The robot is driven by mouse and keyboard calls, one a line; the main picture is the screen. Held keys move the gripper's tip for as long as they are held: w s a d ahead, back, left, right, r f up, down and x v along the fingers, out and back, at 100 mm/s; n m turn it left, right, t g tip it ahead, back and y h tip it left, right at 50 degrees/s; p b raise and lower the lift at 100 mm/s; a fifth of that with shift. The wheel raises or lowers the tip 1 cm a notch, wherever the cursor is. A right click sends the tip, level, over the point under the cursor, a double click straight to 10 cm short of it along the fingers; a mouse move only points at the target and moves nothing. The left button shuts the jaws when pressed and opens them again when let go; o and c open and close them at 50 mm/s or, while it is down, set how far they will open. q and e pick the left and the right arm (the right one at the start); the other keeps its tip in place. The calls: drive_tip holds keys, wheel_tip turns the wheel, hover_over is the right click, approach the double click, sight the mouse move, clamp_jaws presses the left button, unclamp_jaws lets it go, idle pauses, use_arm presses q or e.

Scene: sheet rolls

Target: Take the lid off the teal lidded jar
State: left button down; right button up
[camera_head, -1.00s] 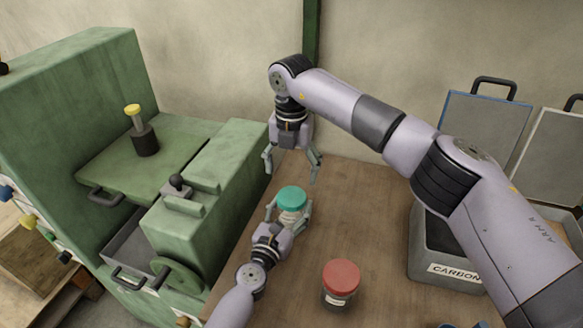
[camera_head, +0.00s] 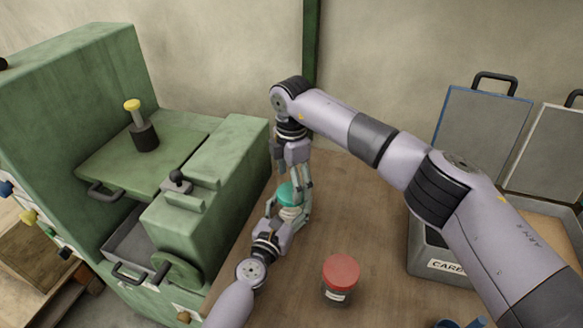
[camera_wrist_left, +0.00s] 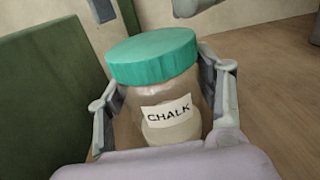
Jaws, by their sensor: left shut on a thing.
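The teal lidded jar (camera_head: 290,213) stands upright at the table's left side, beside the green machine. Its teal lid (camera_head: 286,194) is on; the left wrist view shows the lid (camera_wrist_left: 153,57) seated on the clear jar (camera_wrist_left: 184,88) with a CHALK label. My left gripper (camera_head: 287,208) is shut on the jar body below the lid, one finger on each side. My right gripper (camera_head: 290,172) points down just above the lid and partly covers it in the head view. Its fingers look apart, with nothing between them.
A red-lidded jar (camera_head: 340,279) stands to the front right on the wooden table (camera_head: 385,235). The green machine (camera_head: 215,185) closes off the left. An open grey case labelled CARBON (camera_head: 428,255) sits at the right, partly behind my right arm.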

drive_tip(key=shift+f, duration=1.5)
